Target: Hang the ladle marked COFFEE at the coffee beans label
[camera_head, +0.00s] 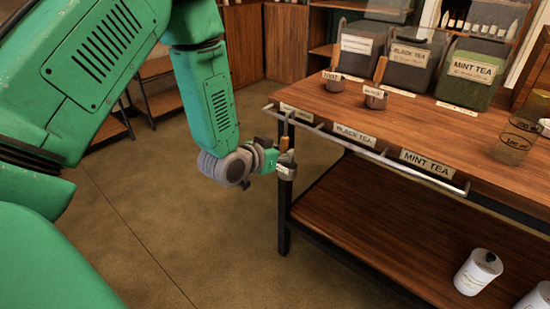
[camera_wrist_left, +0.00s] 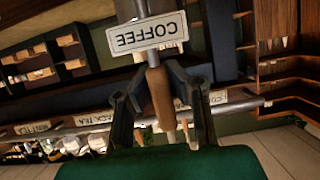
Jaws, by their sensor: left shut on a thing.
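My left gripper (camera_head: 284,160) is low at the near-left corner of the table, beside the left end of the metal rail. It is shut on the wooden handle of the ladle marked COFFEE (camera_wrist_left: 160,95). The ladle's white COFFEE tag (camera_wrist_left: 147,35) shows upside down in the left wrist view. The ladle's bowl is not clear in either view. The coffee label is probably the leftmost one (camera_head: 297,113) on the table's front edge, its text too small to read. The rail (camera_head: 388,160) runs along that edge. My right gripper is not in view.
BLACK TEA (camera_head: 355,135) and MINT TEA (camera_head: 428,163) labels follow along the edge. Labelled bins (camera_head: 470,70) stand behind. A dark table leg (camera_head: 283,225) is just below my gripper. White canisters (camera_head: 478,272) are on the lower shelf.

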